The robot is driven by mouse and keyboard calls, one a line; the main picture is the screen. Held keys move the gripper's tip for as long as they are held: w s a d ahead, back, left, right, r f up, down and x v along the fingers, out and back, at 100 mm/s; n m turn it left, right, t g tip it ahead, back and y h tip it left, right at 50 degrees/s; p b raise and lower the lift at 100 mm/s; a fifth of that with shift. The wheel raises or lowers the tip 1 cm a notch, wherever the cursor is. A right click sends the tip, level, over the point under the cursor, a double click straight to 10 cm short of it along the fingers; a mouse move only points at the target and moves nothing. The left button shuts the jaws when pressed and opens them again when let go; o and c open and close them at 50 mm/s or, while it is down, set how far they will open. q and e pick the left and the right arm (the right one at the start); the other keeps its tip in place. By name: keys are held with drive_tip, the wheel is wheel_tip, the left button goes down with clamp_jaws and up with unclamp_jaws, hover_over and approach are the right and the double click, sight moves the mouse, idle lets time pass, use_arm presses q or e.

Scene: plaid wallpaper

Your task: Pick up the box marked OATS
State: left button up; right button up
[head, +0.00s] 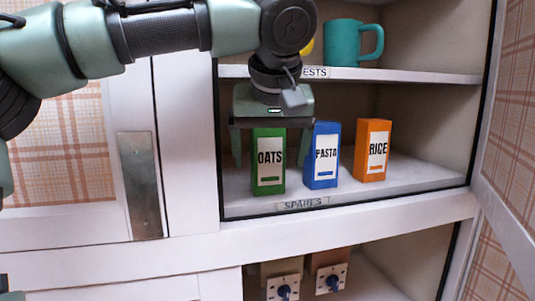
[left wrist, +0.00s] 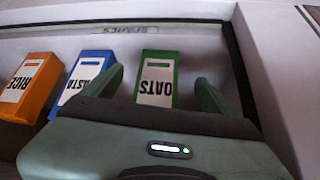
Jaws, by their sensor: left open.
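The green OATS box (head: 269,187) stands upright on the shelf labelled SPARES, left of the blue PASTA box (head: 322,180) and the orange RICE box (head: 373,175). My left gripper (head: 270,157) is open and points down over the OATS box, with one finger to each side of it. In the left wrist view, the OATS box (left wrist: 157,85) shows upside down between the two spread fingers, with a gap on each side. The left finger partly covers the PASTA box. My right gripper is not in view.
An upper shelf (head: 420,76) holds a teal mug (head: 343,43) and a partly hidden yellow thing. The cabinet's frame (head: 187,150) stands close left of the OATS box. An open door (head: 515,170) is at the right. Two dark knobs on plates show below.

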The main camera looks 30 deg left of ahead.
sight(268, 150)
use_arm(q)
drive_tip(key=shift+w+a+r+p, duration=0.25)
drive_tip(key=shift+w+a+p, duration=0.6)
drive_tip(key=shift+w, duration=0.25)
drive_tip(key=x, duration=0.2)
drive_tip(key=shift+a+f, duration=0.1)
drive_tip(key=shift+f, duration=0.3)
drive_tip(key=shift+w+a+f, duration=0.15)
drive_tip(key=shift+w+f, duration=0.05)
drive_tip(key=shift+f, duration=0.1)
drive_tip(key=shift+s+r, duration=0.1)
drive_tip(key=c, duration=0.7)
clamp_jaws()
